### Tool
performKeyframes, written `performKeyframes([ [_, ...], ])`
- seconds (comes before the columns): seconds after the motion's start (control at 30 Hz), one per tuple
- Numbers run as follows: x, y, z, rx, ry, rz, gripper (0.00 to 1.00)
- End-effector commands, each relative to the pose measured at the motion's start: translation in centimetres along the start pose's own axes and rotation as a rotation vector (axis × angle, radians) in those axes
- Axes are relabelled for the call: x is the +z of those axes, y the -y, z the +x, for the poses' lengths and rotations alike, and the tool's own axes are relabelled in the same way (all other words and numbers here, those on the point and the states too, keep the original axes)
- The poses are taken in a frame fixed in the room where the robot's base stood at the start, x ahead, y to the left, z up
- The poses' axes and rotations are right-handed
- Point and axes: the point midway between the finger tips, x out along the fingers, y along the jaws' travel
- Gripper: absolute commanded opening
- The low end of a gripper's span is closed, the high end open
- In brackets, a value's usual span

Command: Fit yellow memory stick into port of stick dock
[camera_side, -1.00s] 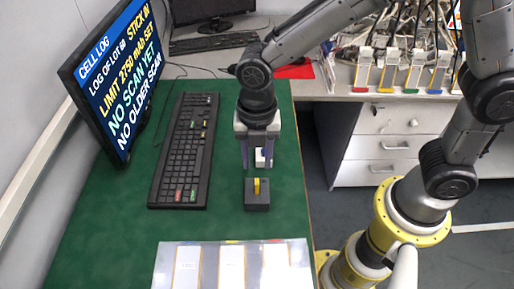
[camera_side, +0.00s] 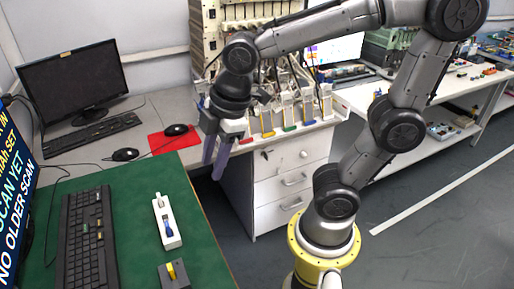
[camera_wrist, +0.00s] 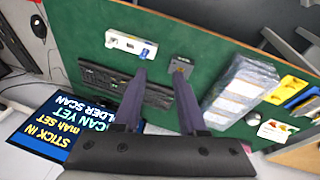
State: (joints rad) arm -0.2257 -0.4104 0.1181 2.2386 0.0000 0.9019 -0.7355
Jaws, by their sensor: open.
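The yellow memory stick (camera_side: 171,271) stands upright in the top of a small dark block, the stick dock (camera_side: 174,281), at the lower edge of the side view. The dock also shows in the wrist view (camera_wrist: 181,65); how deep the stick sits is too small to tell. My gripper (camera_side: 212,170) is open and empty, raised off the right edge of the green mat, well apart from the dock. In the wrist view its two purple fingers (camera_wrist: 159,73) are spread with nothing between them.
A white device with a blue part (camera_side: 166,222) lies behind the dock on the green mat (camera_side: 130,200). A black keyboard (camera_side: 87,240) and the screen reading "STICK IN" (camera_side: 12,200) are left. Silver pouches (camera_wrist: 240,90) and a yellow tray (camera_wrist: 290,86) show in the wrist view.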

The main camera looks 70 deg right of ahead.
Motion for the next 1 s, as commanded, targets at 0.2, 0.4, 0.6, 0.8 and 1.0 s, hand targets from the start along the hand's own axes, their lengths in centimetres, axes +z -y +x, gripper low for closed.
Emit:
performKeyframes([
  [0.2, 5.9, 1.4, -2.8, 0.116, -0.096, 0.623, 0.41],
  [0.4, 8.1, 2.5, -3.2, 0.155, -0.152, 0.904, 0.41],
  [0.6, 8.4, 2.6, -3.2, 0.158, -0.159, 0.947, 0.41],
  [0.8, 8.3, 2.6, -3.2, 0.157, -0.159, 0.944, 0.41],
  [1.0, 8.3, 2.6, -3.2, 0.157, -0.159, 0.942, 0.41],
])
